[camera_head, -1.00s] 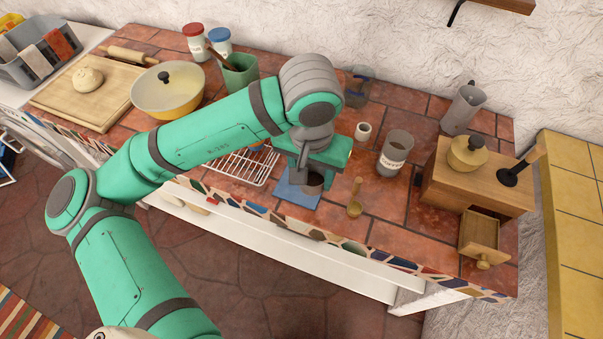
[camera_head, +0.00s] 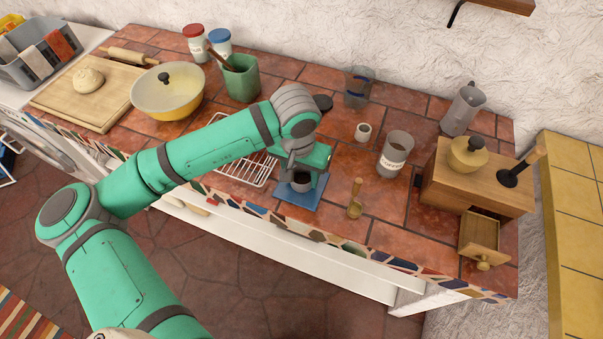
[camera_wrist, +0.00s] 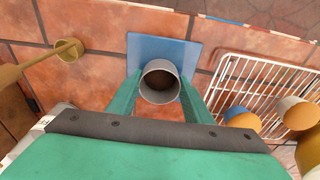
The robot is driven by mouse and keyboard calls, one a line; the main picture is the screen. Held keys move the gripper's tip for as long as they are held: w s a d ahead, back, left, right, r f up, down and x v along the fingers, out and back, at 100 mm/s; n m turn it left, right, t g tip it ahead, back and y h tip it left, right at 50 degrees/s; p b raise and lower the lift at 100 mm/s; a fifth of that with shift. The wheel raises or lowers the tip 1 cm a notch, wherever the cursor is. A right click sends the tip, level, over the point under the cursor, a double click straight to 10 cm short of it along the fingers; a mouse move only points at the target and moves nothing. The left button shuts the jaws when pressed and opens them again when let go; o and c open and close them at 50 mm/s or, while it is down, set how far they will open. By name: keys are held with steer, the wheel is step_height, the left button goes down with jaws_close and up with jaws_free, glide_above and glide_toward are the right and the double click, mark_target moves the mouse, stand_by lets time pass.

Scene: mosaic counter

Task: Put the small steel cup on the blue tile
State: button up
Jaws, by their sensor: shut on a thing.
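The small steel cup (camera_head: 300,181) is grey and open at the top, with a dark inside. My gripper (camera_head: 301,176) is shut on it; in the wrist view the cup (camera_wrist: 160,81) sits upright between the two green fingers. The blue tile (camera_head: 294,198) lies flat near the counter's front edge. In both views the cup overlaps the tile; in the wrist view the tile (camera_wrist: 182,50) extends beyond it. I cannot tell whether the cup's base touches the tile.
A wire rack (camera_head: 239,172) stands left of the tile, with small cups on it in the wrist view. A brass scoop (camera_head: 355,208) lies close on the right. A labelled coffee jar (camera_head: 393,157) and a small white cup (camera_head: 363,132) stand farther right and back.

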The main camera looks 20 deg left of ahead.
steer(key=shift+f, duration=0.1)
steer(key=o, duration=1.1)
steer(key=r, duration=0.4)
steer(key=s+r, duration=0.1)
steer(key=r, duration=0.7)
steer(key=shift+s+r, duration=0.1)
steer(key=shift+s, duration=0.15)
